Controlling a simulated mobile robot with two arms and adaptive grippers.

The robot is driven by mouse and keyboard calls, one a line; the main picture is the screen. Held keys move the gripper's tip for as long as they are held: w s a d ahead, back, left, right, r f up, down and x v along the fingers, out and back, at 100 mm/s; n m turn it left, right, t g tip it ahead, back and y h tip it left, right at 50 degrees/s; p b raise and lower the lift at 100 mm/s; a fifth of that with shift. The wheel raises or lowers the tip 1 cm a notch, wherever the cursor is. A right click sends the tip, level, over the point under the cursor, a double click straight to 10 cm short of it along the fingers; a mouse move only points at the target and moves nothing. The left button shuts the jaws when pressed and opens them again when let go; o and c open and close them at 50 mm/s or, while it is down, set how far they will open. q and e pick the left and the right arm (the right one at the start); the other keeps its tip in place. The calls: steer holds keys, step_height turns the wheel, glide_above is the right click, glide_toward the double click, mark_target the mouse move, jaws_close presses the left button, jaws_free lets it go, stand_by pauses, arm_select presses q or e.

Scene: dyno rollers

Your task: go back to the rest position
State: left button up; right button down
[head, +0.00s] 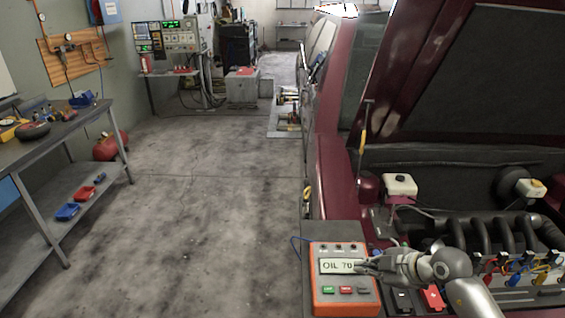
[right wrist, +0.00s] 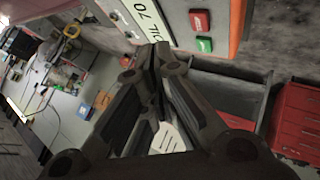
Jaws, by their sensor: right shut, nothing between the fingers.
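My right gripper (head: 367,265) is shut and empty. Its fingertips are at the right edge of the display of an orange tester box (head: 345,302), which reads "OIL 70" in the head view. In the right wrist view the shut fingers (right wrist: 157,52) point at the tester's face (right wrist: 208,14), close to the display. I cannot tell whether they touch it. My left gripper is not in view.
A dark red car (head: 338,165) with its hood up fills the right, its engine (head: 490,235) exposed under my right arm. A workbench (head: 60,130) with tools stands at the left. The concrete floor (head: 190,200) between them is clear. A red drawer cabinet (right wrist: 300,125) shows in the right wrist view.

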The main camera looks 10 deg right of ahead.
steer(key=a+r+n+t+y, duration=0.2)
steer(key=a+r+t+y, duration=0.2)
steer(key=a+r, duration=0.4)
step_height(320, 180, up, 9)
steer(key=m+t+h, duration=0.2)
steer(key=m+t, duration=0.4)
steer(key=t, duration=0.2)
steer(key=s+d+f+m+g+h, duration=0.65)
steer(key=d+f+m+h, duration=0.25)
steer(key=f+m+h, duration=0.25)
steer(key=s+a+f+n+g+y, duration=0.1)
steer(key=s+a+f+g+y, duration=0.2)
steer(key=s+a+f+g, duration=0.5)
steer(key=s+a+f+n+g+y, duration=0.2)
steer(key=s+a+f+y, duration=0.3)
steer(key=s, duration=0.6)
step_height(320, 180, down, 33)
steer(key=s+d+g+h+b, duration=0.1)
steer(key=s+g+h+b, duration=0.15)
steer(key=b, duration=0.35)
steer(key=s+d+f+b, duration=0.3)
steer(key=s+f+b, duration=0.1)
steer(key=s+f, duration=1.1)
step_height(320, 180, down, 5)
steer(key=shift+s+r, duration=0.15)
steer(key=shift+s, duration=0.2)
